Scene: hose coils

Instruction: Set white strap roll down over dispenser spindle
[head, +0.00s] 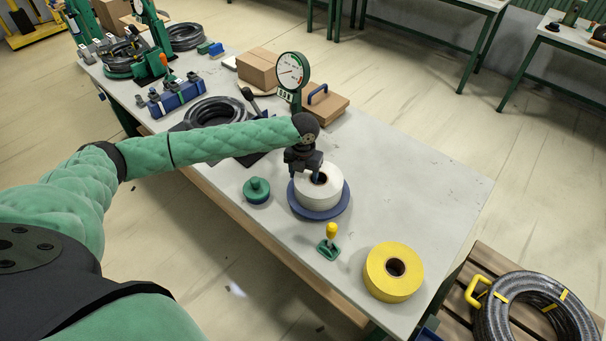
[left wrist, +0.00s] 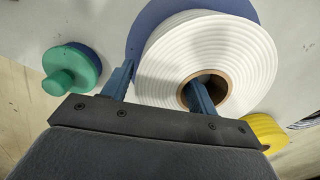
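The white strap roll (head: 318,196) lies flat over a round blue plate (head: 340,211), near the middle of the table's near part. Whether it rests fully on the plate is unclear, and no spindle can be made out in its core. My left gripper (head: 305,170) is over the roll. In the left wrist view, its blue fingers (left wrist: 160,85) straddle the wall of the roll (left wrist: 235,45): one reaches into the brown core, the other is beside the outer edge. I cannot tell whether they press on it. My right gripper is not in view.
A green knobbed piece (head: 257,190) stands left of the roll. A green base with a yellow knob (head: 329,240) and a yellow roll (head: 378,274) are nearer the front. A dial gauge (head: 292,71) and cardboard boxes stand behind. The table right of the roll is clear.

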